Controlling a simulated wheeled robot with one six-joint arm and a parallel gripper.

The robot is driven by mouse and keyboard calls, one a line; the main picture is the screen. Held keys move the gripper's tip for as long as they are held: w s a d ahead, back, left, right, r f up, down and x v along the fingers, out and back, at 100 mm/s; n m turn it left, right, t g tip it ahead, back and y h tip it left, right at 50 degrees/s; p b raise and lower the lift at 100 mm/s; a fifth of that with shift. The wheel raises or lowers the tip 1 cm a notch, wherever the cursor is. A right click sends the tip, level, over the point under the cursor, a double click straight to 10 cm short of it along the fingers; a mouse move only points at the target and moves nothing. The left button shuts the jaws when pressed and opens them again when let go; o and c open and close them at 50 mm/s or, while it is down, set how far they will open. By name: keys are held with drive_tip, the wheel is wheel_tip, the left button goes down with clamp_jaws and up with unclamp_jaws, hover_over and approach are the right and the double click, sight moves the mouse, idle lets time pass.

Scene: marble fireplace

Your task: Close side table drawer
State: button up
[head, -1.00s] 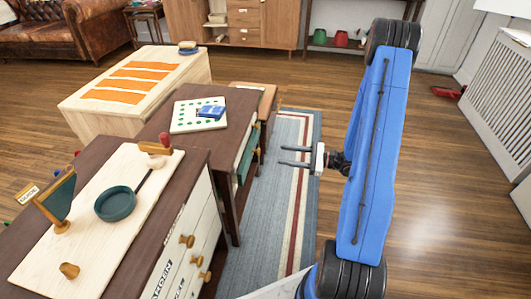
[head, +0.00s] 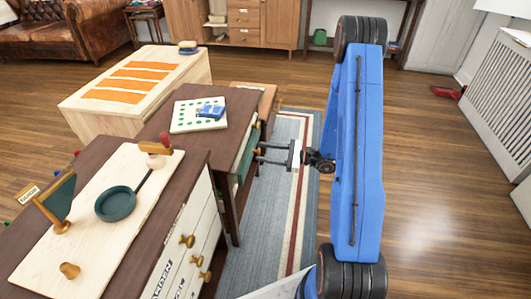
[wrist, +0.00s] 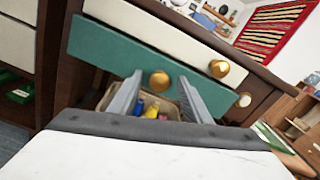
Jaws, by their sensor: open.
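The dark wooden side table (head: 228,103) stands in the middle of the head view. Its green drawer front (head: 243,160) faces right and appears to stand out a little from the table's side. In the wrist view the green drawer front (wrist: 115,48) runs across, tilted, with a round brass knob (wrist: 159,80). A white drawer front (wrist: 150,22) with another brass knob (wrist: 219,68) lies above it. My gripper (head: 258,153) is open and empty, close to the green front. In the wrist view its fingers (wrist: 160,77) flank the green drawer's knob; contact cannot be told.
A basket with coloured things (wrist: 150,106) shows below the drawer. A drawer cabinet with knobs (head: 190,240) stands nearer, at lower left. A pegboard with a blue box (head: 185,115) lies on the side table. Striped rug (head: 280,215) and open floor lie to the right.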

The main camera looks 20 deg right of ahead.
clamp_jaws()
drive_tip(key=shift+x, duration=2.25)
unclamp_jaws()
drive_tip(key=shift+w+a, duration=0.1)
drive_tip(key=shift+a, duration=0.05)
drive_tip(key=v, duration=1.7)
drive_tip(key=shift+d, duration=0.25)
